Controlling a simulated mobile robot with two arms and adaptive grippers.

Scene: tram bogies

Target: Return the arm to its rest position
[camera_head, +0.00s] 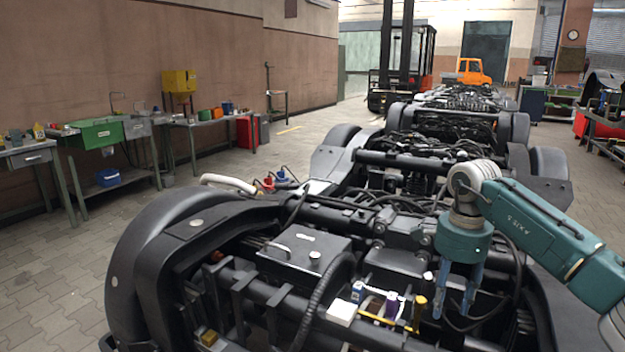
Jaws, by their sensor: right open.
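My right arm (545,228) comes in from the right edge, over the near tram bogie (170,232). My right gripper (456,297) points down with its blue fingers apart and nothing visible between them. It is just right of a small group of coloured items on the bogie. I cannot tell whether the fingertips touch the parts beneath. My left gripper does not show.
A white block (341,312), a purple item (392,304) and a yellow item (419,305) sit on the near bogie. More bogies stand in a row behind, with a forklift (403,70) at the back. Workbenches (35,157) line the left wall.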

